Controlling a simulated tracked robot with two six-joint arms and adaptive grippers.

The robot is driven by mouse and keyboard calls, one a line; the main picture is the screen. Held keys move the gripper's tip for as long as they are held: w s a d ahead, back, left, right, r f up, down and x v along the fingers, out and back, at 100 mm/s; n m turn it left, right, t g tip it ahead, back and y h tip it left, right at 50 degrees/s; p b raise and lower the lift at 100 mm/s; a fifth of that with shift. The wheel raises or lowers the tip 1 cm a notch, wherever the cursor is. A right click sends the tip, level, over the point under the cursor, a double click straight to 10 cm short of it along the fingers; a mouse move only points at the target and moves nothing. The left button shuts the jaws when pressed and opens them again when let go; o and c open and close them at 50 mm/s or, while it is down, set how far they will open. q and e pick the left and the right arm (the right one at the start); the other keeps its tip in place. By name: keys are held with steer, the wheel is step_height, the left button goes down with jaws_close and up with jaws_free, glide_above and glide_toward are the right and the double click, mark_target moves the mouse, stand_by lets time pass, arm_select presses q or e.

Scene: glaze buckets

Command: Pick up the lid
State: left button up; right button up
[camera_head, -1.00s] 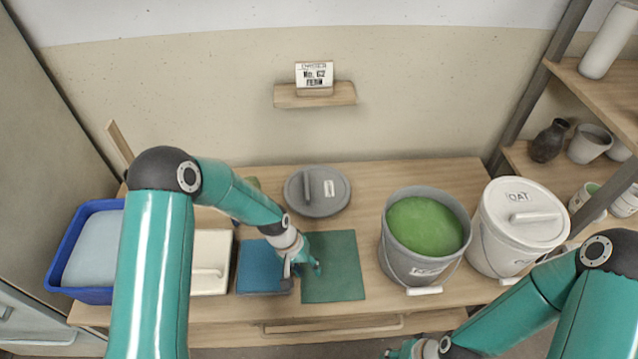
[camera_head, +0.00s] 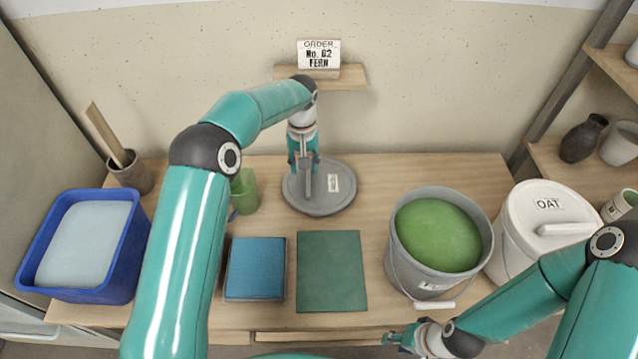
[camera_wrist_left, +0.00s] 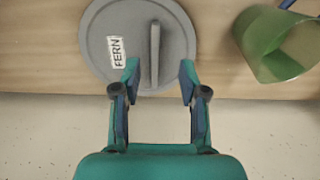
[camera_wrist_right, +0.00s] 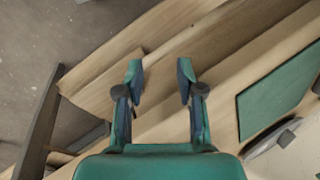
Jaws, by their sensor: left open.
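The lid (camera_head: 325,202) is a round grey disc with an upright bar handle. It lies flat at the back of the table, and its label reads FERN in the left wrist view (camera_wrist_left: 118,30). My left gripper (camera_head: 303,162) is open and points down at the lid. In the left wrist view its fingertips (camera_wrist_left: 160,75) appear on either side of the handle (camera_wrist_left: 154,50); whether they touch it cannot be told. The grey bucket of green glaze (camera_head: 438,235) stands uncovered at the right. My right gripper (camera_head: 400,338) is open and empty near the table's front edge.
A translucent green cup (camera_head: 244,190) stands close to the left of the lid. A white bucket labelled OAT (camera_head: 545,215) is at far right. A blue pad (camera_head: 255,268) and green mat (camera_head: 331,272) lie in front. A sign shelf (camera_head: 345,76) is behind.

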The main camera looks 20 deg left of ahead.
arm_select(q)
glide_above(308, 192)
steer(key=f, duration=0.5)
steer(key=shift+w+a+f+p, duration=0.25)
steer(key=shift+a+f+p, duration=0.05)
steer(key=shift+a+f, duration=0.1)
steer(key=f, duration=0.1)
steer(key=f+p, duration=0.1)
steer(key=f, duration=0.1)
steer(key=d+f, duration=0.1)
steer(key=shift+s+f+p, duration=0.2)
steer(key=shift+f+p, duration=0.1)
steer(key=shift+f, duration=0.35)
jaws_close()
